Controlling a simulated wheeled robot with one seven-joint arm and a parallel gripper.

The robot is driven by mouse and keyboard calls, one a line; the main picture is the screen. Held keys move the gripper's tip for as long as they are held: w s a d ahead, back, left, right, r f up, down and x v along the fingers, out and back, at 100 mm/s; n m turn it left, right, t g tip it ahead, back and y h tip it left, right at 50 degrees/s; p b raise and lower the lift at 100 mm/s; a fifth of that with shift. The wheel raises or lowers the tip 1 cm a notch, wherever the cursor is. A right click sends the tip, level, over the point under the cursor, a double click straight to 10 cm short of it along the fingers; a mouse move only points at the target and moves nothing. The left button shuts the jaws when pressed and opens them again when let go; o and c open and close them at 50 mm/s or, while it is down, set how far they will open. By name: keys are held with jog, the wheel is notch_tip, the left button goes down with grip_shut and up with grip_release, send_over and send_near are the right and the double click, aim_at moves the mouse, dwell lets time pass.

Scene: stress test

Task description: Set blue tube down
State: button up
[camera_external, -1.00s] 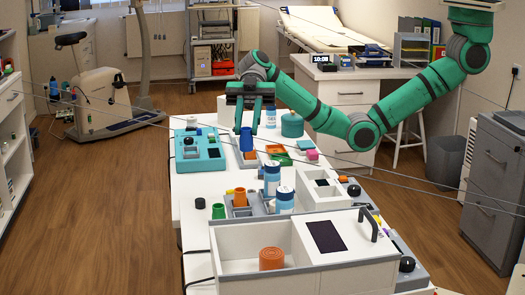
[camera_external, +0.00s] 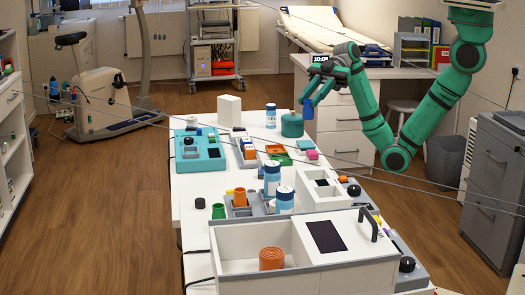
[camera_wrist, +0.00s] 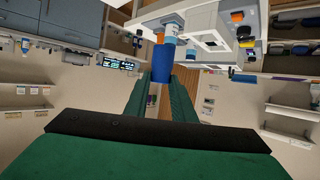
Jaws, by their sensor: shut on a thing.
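The blue tube (camera_external: 308,109) is held upright or nearly so by my gripper (camera_external: 310,98), in the air by the right edge of the long white table (camera_external: 190,215), near its far end. In the wrist view the blue tube (camera_wrist: 162,60) sits between the two green fingers of my gripper (camera_wrist: 163,85). The tube is clear of any surface. A round teal container (camera_external: 291,125) stands on the table just left of and below the tube.
On the table are a teal panel box (camera_external: 200,152), white bottles with blue labels (camera_external: 272,178), an orange cup (camera_external: 239,197), a green cup (camera_external: 218,211) and a white bin box (camera_external: 230,262). A white desk (camera_external: 340,115) stands behind my arm.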

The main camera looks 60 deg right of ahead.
notch_tip(320, 180, down, 10)
jog(key=w+a+f, duration=0.2)
jog(key=w+f, duration=0.1)
jog(key=w+a+f, duration=0.3)
jog(key=w, duration=0.1)
jog(key=w+a+f, duration=0.3)
jog(key=f, duration=0.1)
jog(key=shift+w, duration=0.4)
jog(key=shift+w+a+f, duration=0.1)
jog(key=shift+w+f, duration=0.05)
jog(key=shift+f, duration=1.5)
jog(key=shift+f, duration=0.15)
jog(key=o, duration=1)
